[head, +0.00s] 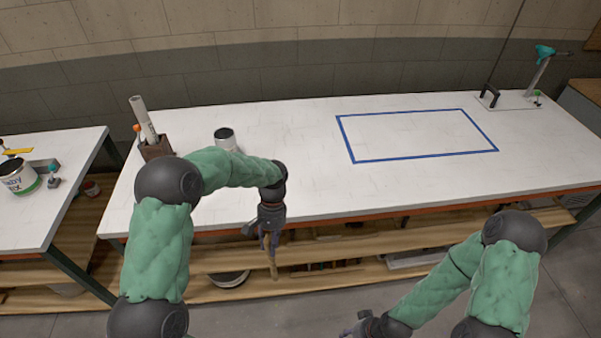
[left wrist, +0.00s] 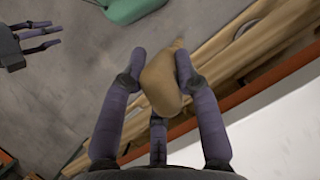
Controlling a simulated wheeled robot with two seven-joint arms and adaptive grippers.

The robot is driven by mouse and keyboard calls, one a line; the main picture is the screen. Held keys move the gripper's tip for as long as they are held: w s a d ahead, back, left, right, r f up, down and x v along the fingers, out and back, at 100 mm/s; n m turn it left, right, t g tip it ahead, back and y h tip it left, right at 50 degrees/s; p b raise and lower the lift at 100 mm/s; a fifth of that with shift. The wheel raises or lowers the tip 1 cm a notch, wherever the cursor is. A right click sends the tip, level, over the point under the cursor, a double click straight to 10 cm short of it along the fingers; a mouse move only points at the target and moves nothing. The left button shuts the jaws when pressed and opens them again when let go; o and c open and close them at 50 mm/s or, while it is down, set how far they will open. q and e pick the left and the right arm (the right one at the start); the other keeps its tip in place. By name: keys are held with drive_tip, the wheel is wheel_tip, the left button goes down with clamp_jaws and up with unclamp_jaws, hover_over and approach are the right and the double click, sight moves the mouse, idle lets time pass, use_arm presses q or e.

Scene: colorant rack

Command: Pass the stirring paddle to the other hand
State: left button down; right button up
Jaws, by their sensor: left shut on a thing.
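The stirring paddle (head: 272,264) is a tan wooden piece held in my left gripper (head: 268,240), in front of the workbench's near edge. It hangs downward in the head view. In the left wrist view the fingers close around the paddle's rounded tan end (left wrist: 164,84); the rest of its length is hidden. My right gripper (head: 358,327) is low at the bottom of the head view, apart from the paddle. In the left wrist view the right gripper (left wrist: 42,38) shows at the upper left with spread fingers and nothing between them.
The white workbench (head: 310,180) carries a blue taped rectangle (head: 345,140), an open can (head: 224,138) and a brown holder (head: 156,148). Wooden shelves (head: 340,252) run below its edge. A side table (head: 62,180) stands left. Open floor lies in front.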

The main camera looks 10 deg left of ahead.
drive_tip(key=shift+o, duration=0.3)
drive_tip(key=o, duration=0.3)
drive_tip(key=w+a+r+n+t+y, duration=0.1)
drive_tip(key=w+a+r+n+t, duration=0.3)
drive_tip(key=w+r+t, duration=0.3)
drive_tip(key=w+a+r+n+t+y, duration=0.2)
drive_tip(key=w+a+r+n+t, duration=0.15)
drive_tip(key=w+r, duration=0.65)
use_arm(q)
drive_tip(key=w+d+r+m+y, duration=0.1)
drive_tip(key=w+d+r+m, duration=0.3)
drive_tip(key=d, duration=0.4)
drive_tip(key=w+d+r+m+t+y, duration=0.1)
drive_tip(key=w+d+r+m, duration=0.3)
drive_tip(key=d+r, duration=0.3)
drive_tip(key=shift+w+d+y, duration=0.35)
drive_tip(key=shift+w+y, duration=0.05)
drive_tip(key=shift+w, duration=0.1)
use_arm(e)
drive_tip(key=shift+n+t, duration=0.35)
drive_tip(key=shift+n, duration=0.1)
drive_tip(key=x, duration=1.1)
drive_tip(key=shift+w+d+f, duration=0.15)
drive_tip(key=shift+w+f, duration=0.15)
use_arm(q)
drive_tip(key=shift+r, duration=0.1)
